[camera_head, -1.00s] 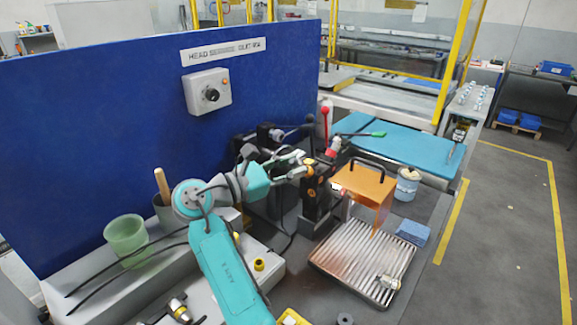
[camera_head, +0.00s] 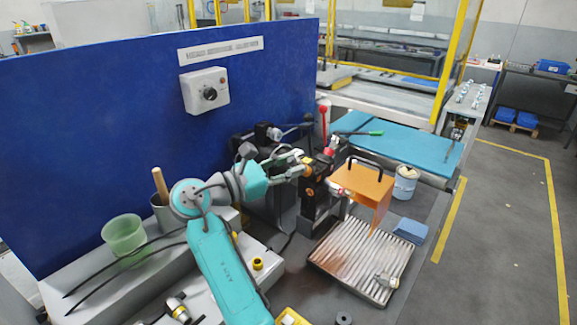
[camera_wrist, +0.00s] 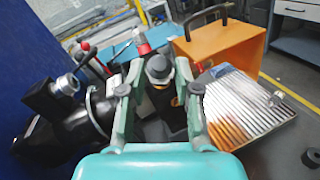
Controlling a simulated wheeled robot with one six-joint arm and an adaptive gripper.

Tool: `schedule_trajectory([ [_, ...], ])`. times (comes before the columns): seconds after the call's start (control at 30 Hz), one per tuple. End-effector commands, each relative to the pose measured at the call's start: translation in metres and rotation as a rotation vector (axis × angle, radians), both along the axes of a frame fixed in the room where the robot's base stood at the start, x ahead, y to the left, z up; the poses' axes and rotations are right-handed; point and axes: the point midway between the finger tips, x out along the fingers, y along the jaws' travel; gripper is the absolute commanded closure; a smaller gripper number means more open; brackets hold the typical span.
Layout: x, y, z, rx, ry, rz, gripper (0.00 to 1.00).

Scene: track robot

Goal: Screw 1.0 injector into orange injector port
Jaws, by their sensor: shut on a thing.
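My gripper (camera_head: 303,166) reaches from the left to the top of a black upright fixture (camera_head: 316,192) on the bench. In the wrist view my gripper (camera_wrist: 158,90) has its two fingers on either side of a dark, round-topped piece with a grey collar (camera_wrist: 158,68). It is shut on this piece, which I take to be the injector; no 1.0 marking is readable. The piece stands over the black fixture. A small orange spot (camera_wrist: 175,101) shows just below it, perhaps the orange port. Whether the piece is seated in the port is hidden.
An orange box-like cover with a black handle (camera_head: 362,183) stands close right of the fixture. A ribbed metal tray (camera_head: 325,262) lies in front. A red-knobbed lever (camera_head: 323,112) rises behind. The blue panel (camera_head: 90,130) bounds the left back.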

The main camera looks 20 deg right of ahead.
Motion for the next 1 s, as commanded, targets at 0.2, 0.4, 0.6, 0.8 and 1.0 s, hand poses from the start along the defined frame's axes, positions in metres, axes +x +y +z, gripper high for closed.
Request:
schedule_trajectory([
  [0.2,0.0,0.0,0.0001,0.0,0.0,0.0,1.0],
  [0.4,0.0004,-0.0007,-0.0008,0.0,0.0,0.0,1.0],
  [0.6,0.0019,-0.003,-0.0035,-0.001,0.001,0.0,1.0],
  [0.8,0.0037,-0.0056,-0.0065,-0.001,0.001,0.0,1.0],
  [1.0,0.0054,-0.0082,-0.0095,-0.001,0.0,0.0,1.0],
])
